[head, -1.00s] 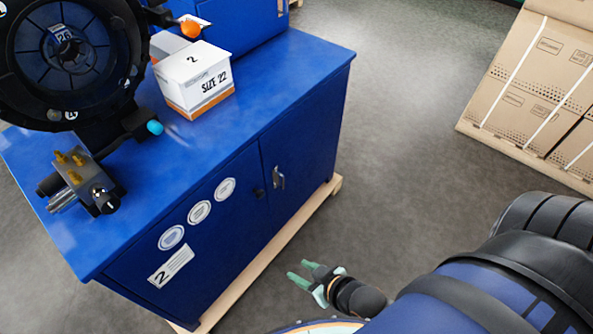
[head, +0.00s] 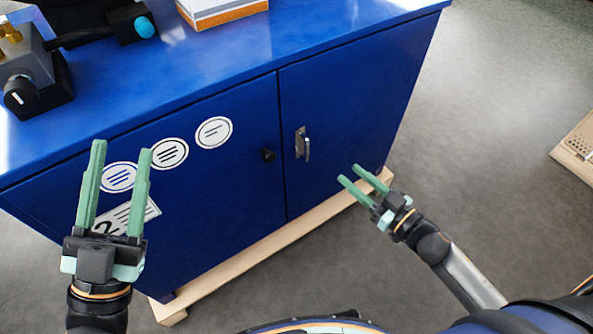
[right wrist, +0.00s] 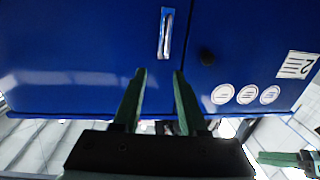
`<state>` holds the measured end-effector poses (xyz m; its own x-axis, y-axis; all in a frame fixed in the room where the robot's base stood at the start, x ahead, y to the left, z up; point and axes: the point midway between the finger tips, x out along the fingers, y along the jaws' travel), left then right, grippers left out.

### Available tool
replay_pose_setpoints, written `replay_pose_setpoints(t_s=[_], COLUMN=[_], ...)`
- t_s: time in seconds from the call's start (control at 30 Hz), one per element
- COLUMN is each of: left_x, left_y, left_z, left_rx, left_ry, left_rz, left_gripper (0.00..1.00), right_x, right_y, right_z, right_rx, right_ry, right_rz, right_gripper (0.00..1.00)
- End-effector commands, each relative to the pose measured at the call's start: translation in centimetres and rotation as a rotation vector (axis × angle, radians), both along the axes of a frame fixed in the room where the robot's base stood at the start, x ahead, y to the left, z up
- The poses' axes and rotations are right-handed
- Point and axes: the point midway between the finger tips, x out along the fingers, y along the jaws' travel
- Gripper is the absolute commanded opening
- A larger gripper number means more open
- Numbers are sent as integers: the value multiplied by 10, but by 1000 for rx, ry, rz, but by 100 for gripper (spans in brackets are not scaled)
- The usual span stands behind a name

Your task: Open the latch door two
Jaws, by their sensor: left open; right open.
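The blue cabinet has two doors. The left door (head: 215,185) carries round stickers, a label with a 2 and a black knob (head: 267,155). The right door (head: 345,120) carries a metal latch handle (head: 302,144) near the seam. Both doors look shut. The handle also shows in the right wrist view (right wrist: 166,33), ahead of the fingers and apart from them. My right gripper (head: 356,174) is open and empty, in front of the right door, to the right of and below the handle. My left gripper (head: 121,146) is open and empty, in front of the left door's label.
The cabinet stands on a wooden pallet (head: 262,243) whose edge sticks out in front. On the blue top (head: 235,58) are a crimping device (head: 35,80) at the left and a white and orange box (head: 222,10).

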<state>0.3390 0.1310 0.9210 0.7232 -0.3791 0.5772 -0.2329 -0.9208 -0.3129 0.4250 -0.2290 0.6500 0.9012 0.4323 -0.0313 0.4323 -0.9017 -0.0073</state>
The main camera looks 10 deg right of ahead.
Motion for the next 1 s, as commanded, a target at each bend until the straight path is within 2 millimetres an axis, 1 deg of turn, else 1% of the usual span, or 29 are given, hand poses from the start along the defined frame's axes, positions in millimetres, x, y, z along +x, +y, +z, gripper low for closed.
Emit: replay_pose_setpoints(t_s=[0.03, 0.1, 0.2, 0.37, 0.47, 0.8, 1.0], left_x=[-9, -19, -28, -33, -32, -31, -31], left_y=[-2, -3, -5, -6, -6, -7, -7], left_z=[-5, 3, 10, 13, 10, -3, -8], left_rx=[0, -1, 0, 0, -4, -16, -20], left_ry=[-60, -120, -173, -195, -191, -178, -174], left_rz=[-13, -26, -38, -44, -46, -58, -62], left_gripper=[50, 50, 50, 50, 50, 50, 50], right_x=[2, 4, 5, 12, 24, 77, 100], right_y=[0, 1, 2, 6, 13, 46, 60], right_z=[-15, -18, -20, -19, -18, -18, -19], right_rx=[0, 5, 9, 12, 13, 13, 12], right_ry=[-15, -24, -29, -32, -33, -33, -32], right_rz=[28, 59, 87, 101, 100, 98, 98], right_gripper=[42, 42, 42, 42, 42, 42, 42])
